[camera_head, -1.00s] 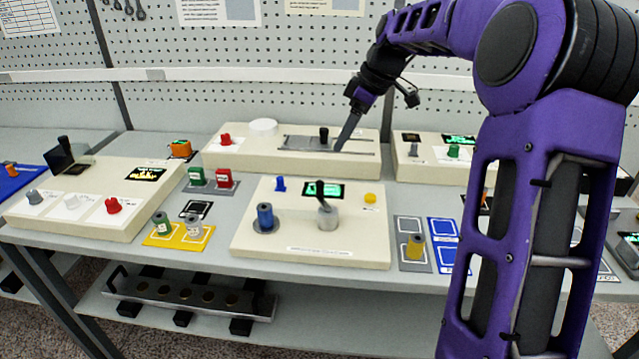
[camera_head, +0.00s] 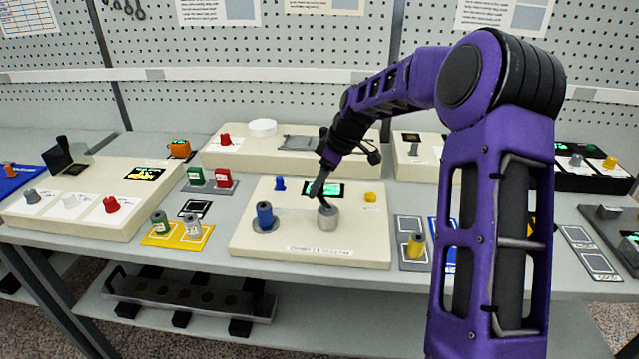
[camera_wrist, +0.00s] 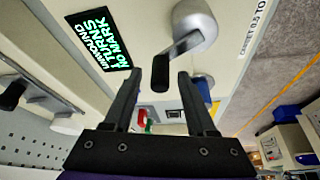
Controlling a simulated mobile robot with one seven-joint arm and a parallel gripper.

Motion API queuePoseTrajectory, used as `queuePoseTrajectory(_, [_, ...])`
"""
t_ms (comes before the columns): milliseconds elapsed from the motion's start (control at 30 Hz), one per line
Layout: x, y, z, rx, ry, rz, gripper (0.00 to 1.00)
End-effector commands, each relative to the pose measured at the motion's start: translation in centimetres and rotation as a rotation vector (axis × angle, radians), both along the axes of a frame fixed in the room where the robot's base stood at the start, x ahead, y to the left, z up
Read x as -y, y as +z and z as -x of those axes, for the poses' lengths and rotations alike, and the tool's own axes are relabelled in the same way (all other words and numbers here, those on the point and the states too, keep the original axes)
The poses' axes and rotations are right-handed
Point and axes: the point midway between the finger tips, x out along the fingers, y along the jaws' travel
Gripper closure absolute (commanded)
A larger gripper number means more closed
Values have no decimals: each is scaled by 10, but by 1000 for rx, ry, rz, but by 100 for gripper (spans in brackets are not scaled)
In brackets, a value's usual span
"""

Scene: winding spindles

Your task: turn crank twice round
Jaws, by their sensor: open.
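The crank is on the cream box (camera_head: 290,250) at the middle front of the bench. Its round grey hub (camera_head: 328,220) stands right of a blue spool (camera_head: 264,214). In the wrist view I see the hub (camera_wrist: 197,22), the crank arm (camera_wrist: 180,46) and its black handle (camera_wrist: 160,76). My gripper (camera_head: 319,190) is open above the crank, pointing down. In the wrist view the handle appears between the two fingertips, with room on both sides. How deep it sits between them I cannot tell. The green-lit display (camera_wrist: 100,38) reads "UNWOUND", "TURNS" and "NO MARK".
The box also bears a blue knob (camera_head: 280,184) and a yellow button (camera_head: 369,197). A long cream box (camera_head: 240,158) stands behind. Another cream box (camera_head: 70,228) is at left. A yellow mat (camera_head: 165,239) with two spools lies between. Pegboard closes the back.

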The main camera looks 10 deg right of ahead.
Motion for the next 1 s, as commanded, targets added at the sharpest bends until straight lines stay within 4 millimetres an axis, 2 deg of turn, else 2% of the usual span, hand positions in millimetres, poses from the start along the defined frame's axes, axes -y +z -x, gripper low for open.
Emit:
queuePoseTrajectory(167, [0,0,0,0,0,0,43])
queuePoseTrajectory(500, [0,1,0,1,0,1,100])
queuePoseTrajectory(1000, [3,0,-1,4,-58,1,100])
